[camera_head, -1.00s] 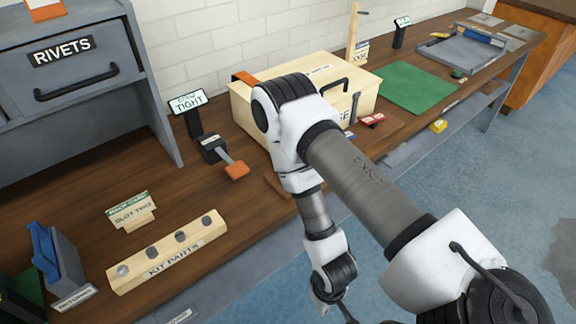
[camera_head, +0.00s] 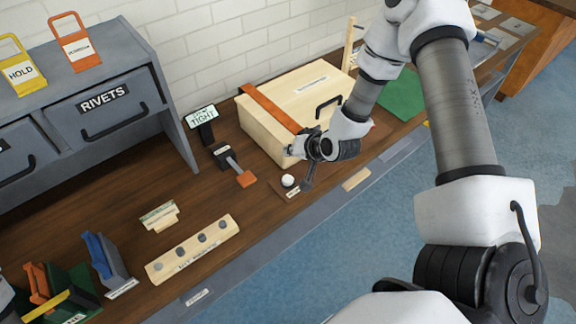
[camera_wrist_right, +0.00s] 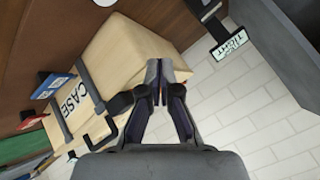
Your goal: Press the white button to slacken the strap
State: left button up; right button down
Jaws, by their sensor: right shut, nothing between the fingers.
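The white button (camera_head: 288,180) sits on a small dark plate at the front of the bench, before the wooden case. An orange strap (camera_head: 268,106) runs over the left part of the case (camera_head: 306,90). My right gripper (camera_head: 308,185) is shut and empty, pointing down just right of the button. A small gap shows between them in the head view. In the wrist view its fingertips (camera_wrist_right: 158,70) meet in front of the case (camera_wrist_right: 125,55). A small display (camera_head: 201,116) reads TIGHT.
A black lever with an orange end (camera_head: 246,179) stands left of the button. A wooden kit-parts block (camera_head: 194,248) and a slot sign (camera_head: 159,216) lie nearer. The RIVETS drawer cabinet (camera_head: 120,112) is at left. The bench's front edge lies close to the button.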

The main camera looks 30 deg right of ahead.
aim_at(290, 180)
jog(key=shift+f, duration=0.15)
notch_tip(290, 180, down, 9)
jog(key=b, duration=0.7)
jog(key=shift+b, duration=0.3)
dwell(0.9)
jog(key=shift+f+b, duration=0.3)
jog(key=shift+f+b, duration=0.55)
jog(key=shift+f, duration=0.05)
dwell(0.6)
jog(key=shift+r, duration=0.15)
jog(key=shift+r+p, duration=0.8)
jog(key=shift+r, duration=0.1)
